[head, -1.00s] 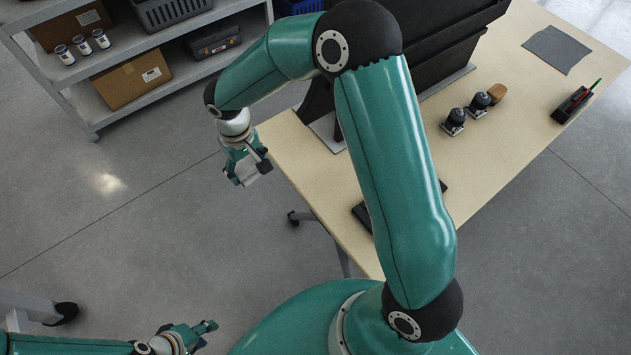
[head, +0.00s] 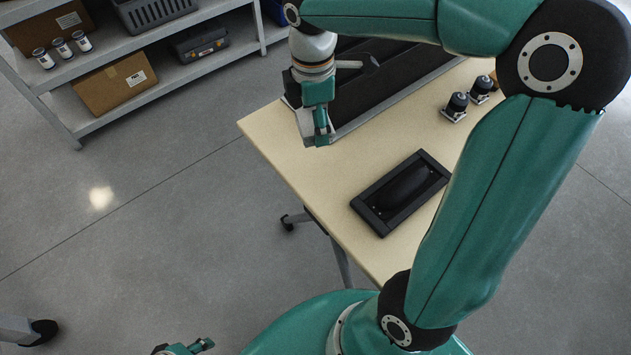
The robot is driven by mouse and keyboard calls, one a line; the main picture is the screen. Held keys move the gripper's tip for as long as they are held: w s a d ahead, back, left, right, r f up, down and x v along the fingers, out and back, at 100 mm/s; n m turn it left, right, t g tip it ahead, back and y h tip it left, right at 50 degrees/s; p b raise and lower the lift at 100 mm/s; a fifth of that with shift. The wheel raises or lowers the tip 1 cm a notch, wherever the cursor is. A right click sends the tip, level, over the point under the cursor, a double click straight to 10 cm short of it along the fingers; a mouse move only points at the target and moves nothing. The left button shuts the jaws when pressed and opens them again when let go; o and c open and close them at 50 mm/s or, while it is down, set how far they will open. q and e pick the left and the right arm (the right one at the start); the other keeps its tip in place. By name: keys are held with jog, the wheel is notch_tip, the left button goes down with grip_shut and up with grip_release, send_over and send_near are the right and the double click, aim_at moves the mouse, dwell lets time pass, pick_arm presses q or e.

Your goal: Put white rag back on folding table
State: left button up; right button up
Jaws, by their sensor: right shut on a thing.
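The folding table (head: 310,178) has a pale wooden top and stands at the centre right. My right gripper (head: 320,138) is over the table's far left part, in front of the black rack, pointing down. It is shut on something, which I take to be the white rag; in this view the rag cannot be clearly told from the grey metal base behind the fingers. My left gripper (head: 190,348) shows only in part at the bottom edge, away from the table, and its jaws cannot be judged.
A black rack (head: 400,75) on a grey base stands along the table's back. A black framed tray (head: 400,190) lies at the table's near side. Two dark knobbed parts (head: 456,105) stand to the right. The tabletop left of the tray is bare. A grey shelf (head: 180,75) stands behind.

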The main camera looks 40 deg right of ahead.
aim_at(316, 183)
notch_tip(316, 183, down, 19)
jog(key=b, duration=0.2)
jog(key=shift+b, duration=0.3)
jog(key=shift+f, duration=0.1)
jog(key=o, duration=1.1)
jog(key=shift+r, duration=0.3)
notch_tip(316, 183, up, 12)
jog(key=shift+w+a+f+p, duration=0.1)
jog(key=shift+a+f+p, duration=0.1)
jog(key=shift+p, duration=0.6)
